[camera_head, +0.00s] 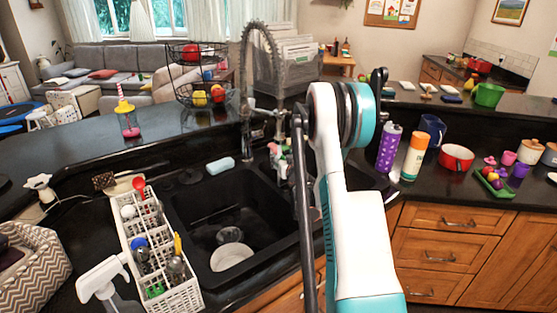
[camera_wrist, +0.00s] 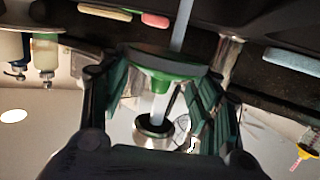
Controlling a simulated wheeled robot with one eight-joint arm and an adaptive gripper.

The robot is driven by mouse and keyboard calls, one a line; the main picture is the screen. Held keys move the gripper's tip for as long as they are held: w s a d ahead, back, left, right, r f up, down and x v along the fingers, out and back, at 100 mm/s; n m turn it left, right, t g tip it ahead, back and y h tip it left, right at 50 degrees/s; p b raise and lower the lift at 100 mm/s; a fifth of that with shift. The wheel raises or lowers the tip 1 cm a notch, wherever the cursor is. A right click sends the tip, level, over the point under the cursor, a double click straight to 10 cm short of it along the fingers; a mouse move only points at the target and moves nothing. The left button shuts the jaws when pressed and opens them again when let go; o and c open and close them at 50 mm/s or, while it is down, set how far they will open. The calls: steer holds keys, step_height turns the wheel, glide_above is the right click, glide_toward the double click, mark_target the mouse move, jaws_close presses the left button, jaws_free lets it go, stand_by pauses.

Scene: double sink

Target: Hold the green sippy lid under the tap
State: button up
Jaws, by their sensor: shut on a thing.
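The green sippy lid (camera_wrist: 165,62) is between the two dark green fingers of my gripper (camera_wrist: 157,82) in the wrist view, which looks upside down. My gripper is shut on the lid. The round metal tap head (camera_wrist: 154,128) is close to the lid. A pale streak that looks like running water spans from the tap head to the lid, and another continues beyond it. In the head view the tall spring tap (camera_head: 262,35) rises behind the double sink (camera_head: 205,210). My arm hides the gripper and lid there.
A white bowl (camera_head: 232,257) lies in the left basin. A white utensil caddy (camera_head: 125,215) and spray bottle (camera_head: 101,280) stand left of the sink. A blue sponge (camera_head: 220,165) lies behind it. A purple bottle (camera_head: 389,147) and red pot (camera_head: 456,158) stand on the right counter.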

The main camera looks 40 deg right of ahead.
steer(key=shift+d, duration=0.15)
steer(key=shift+s+d, duration=0.2)
steer(key=shift+d, duration=0.25)
steer(key=shift+a+b, duration=0.15)
steer(key=shift+b, duration=0.2)
steer(key=shift+w+a, duration=0.2)
steer(key=shift+a, duration=0.25)
steer(key=shift+d, duration=0.15)
steer(key=shift+s+d+b, duration=0.2)
steer(key=shift+d+b, duration=0.2)
steer(key=shift+d, duration=0.05)
